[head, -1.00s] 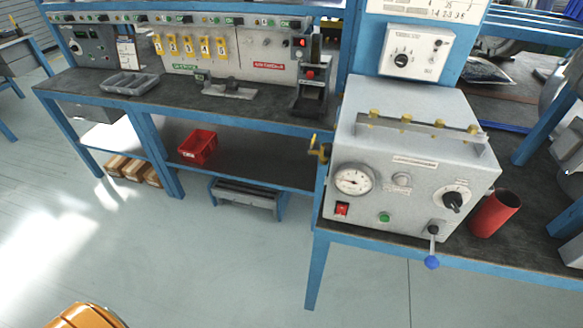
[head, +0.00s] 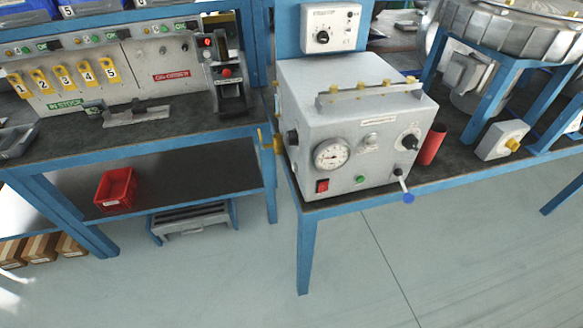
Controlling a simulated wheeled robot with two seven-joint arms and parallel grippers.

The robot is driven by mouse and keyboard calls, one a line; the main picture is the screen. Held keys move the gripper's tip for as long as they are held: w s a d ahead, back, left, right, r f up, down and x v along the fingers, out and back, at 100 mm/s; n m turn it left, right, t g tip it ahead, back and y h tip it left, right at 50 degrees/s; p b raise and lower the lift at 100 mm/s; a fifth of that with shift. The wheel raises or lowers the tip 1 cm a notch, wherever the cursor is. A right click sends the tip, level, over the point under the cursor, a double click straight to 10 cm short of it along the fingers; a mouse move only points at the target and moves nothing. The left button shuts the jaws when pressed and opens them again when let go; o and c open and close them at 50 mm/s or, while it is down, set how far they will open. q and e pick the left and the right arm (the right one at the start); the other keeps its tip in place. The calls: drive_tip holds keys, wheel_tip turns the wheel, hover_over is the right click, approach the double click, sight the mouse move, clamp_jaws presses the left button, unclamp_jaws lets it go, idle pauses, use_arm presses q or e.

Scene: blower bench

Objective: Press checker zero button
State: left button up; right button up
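A light grey box (head: 350,130) with a round dial gauge (head: 332,154) stands on the blue-framed bench at centre right; it may be the checker. Its front has a red switch (head: 322,186), a small green button (head: 360,180), a pale round knob (head: 371,140), a black rotary knob (head: 410,141) and a lever with a blue ball (head: 408,197). I cannot read which control is marked zero. A smaller box with a black dial (head: 323,37) is mounted on the blue upright behind. Neither of my grippers is in view.
A red cylinder (head: 432,146) stands right of the grey box. Left is a bench with a panel of yellow numbered tags (head: 62,77) and a black device with a red button (head: 226,72). A red bin (head: 115,189) sits on the lower shelf. The floor in front (head: 430,270) is clear.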

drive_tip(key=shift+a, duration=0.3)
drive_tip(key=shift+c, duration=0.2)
